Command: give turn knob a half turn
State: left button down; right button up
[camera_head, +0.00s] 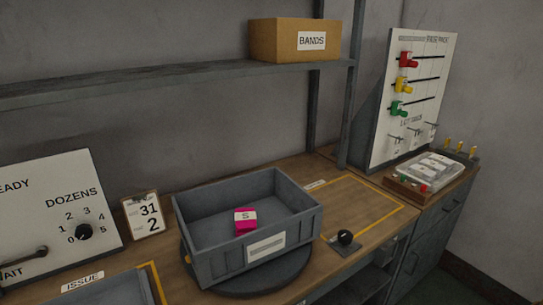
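A round black knob (345,238) stands on a small dark plate at the bench's front edge, right of a grey bin. A second black knob, the dial (84,232) marked DOZENS with numbers around it, is on the white panel at the left. No label reading "turn knob" is legible on either. The grey bin (196,246) sits on a dark round turntable (262,288), and a pink packet (245,226) with a white S band lies inside it. Neither of my grippers is in view.
A yellow-outlined area (365,205) of the wooden bench is empty. A shelf (180,78) holding a BANDS box (275,42) runs above the bench. A white board (425,70) with coloured sliders stands at the right. A tray (432,172) with clear-lidded contents is below it.

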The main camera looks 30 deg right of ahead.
aim_at(345, 238)
jog(key=j+z, duration=0.1)
jog(key=z, duration=1.6)
